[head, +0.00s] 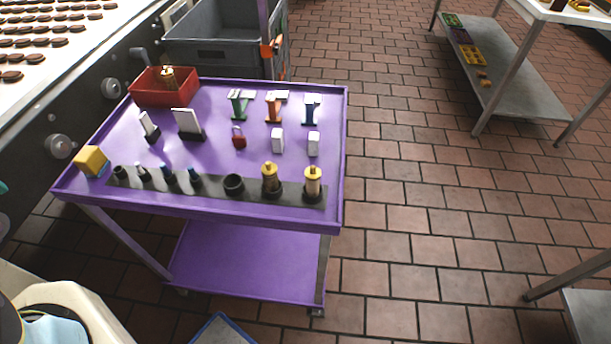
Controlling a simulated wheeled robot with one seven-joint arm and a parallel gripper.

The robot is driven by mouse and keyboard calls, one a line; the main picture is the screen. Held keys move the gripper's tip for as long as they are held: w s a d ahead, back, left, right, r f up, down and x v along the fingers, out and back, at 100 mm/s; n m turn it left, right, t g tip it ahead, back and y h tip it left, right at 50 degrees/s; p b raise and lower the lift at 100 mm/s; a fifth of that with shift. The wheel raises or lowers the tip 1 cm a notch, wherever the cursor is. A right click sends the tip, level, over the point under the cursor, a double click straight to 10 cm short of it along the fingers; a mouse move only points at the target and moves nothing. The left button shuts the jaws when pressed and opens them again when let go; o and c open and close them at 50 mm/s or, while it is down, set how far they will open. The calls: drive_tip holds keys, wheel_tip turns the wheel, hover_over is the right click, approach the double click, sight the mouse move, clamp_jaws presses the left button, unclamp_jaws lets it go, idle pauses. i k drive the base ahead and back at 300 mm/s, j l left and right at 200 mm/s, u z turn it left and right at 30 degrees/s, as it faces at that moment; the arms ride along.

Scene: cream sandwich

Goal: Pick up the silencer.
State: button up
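A purple cart (215,112) stands in front of me with small parts on its top. No part is marked as the silencer, and I cannot tell for certain which one it is. Two brass-coloured parts with yellow tops, a left one (270,180) and a right one (313,184), stand upright at the right end of a black strip (212,196) near the cart's front edge. Another brass-coloured part (168,78) shows in a red bin (163,97) at the cart's back left. My gripper is not in view.
The strip also holds a black ring (234,184) and several small dark fittings. A yellow block (92,160) sits at the left corner. A grey crate (212,52) stands behind the cart, a conveyor (60,62) runs along the left. The tiled floor (430,200) to the right is clear.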

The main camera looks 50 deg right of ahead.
sight(312, 174)
drive_tip(key=k+j+u, duration=0.1)
drive_tip(key=k, duration=0.3)
drive_tip(key=k+j+u, duration=0.15)
drive_tip(key=k, duration=0.3)
drive_tip(key=k+j+u, duration=0.1)
drive_tip(key=k, duration=0.3)
drive_tip(key=k+j+u, duration=0.15)
drive_tip(key=k, duration=0.25)
drive_tip(key=j, duration=0.1)
